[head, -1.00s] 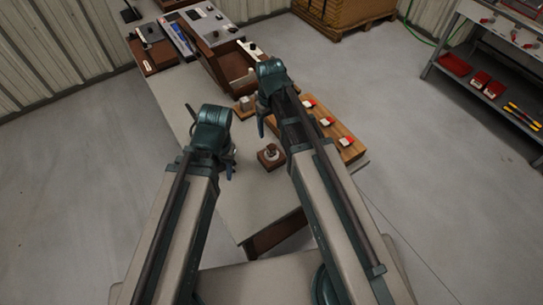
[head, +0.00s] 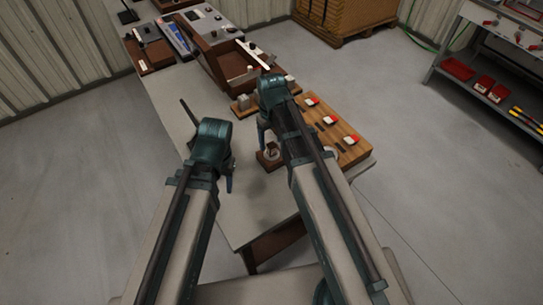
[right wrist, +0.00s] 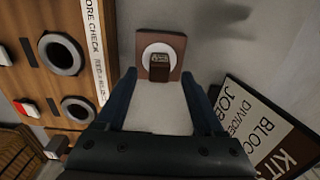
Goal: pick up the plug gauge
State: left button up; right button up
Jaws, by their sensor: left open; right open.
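The plug gauge appears to be the small piece with a dark square top (right wrist: 160,60), standing upright in a white ring on a brown square base (right wrist: 177,45). In the head view the base (head: 268,160) sits on the bench, partly hidden by my right gripper. My right gripper (right wrist: 160,76) is open and empty. Its fingers point at the base, which appears between and beyond the fingertips; I see no contact. My left gripper (head: 212,168) hangs left of the base, over the bench, open with nothing seen in it.
A wooden bore check board (head: 345,143) with red and white pieces lies right of the base; its round bores (right wrist: 62,55) show in the wrist view. Brown trays and instruments (head: 215,45) stand farther back.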

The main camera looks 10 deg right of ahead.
aim_at(271, 145)
pick_arm(q)
notch_tip(271, 145, down, 3)
jog(key=shift+f+b, duration=0.15)
jog(key=shift+b, duration=1)
pick_arm(e)
notch_tip(271, 145, down, 3)
jog(key=shift+f, duration=0.1)
grip_shut()
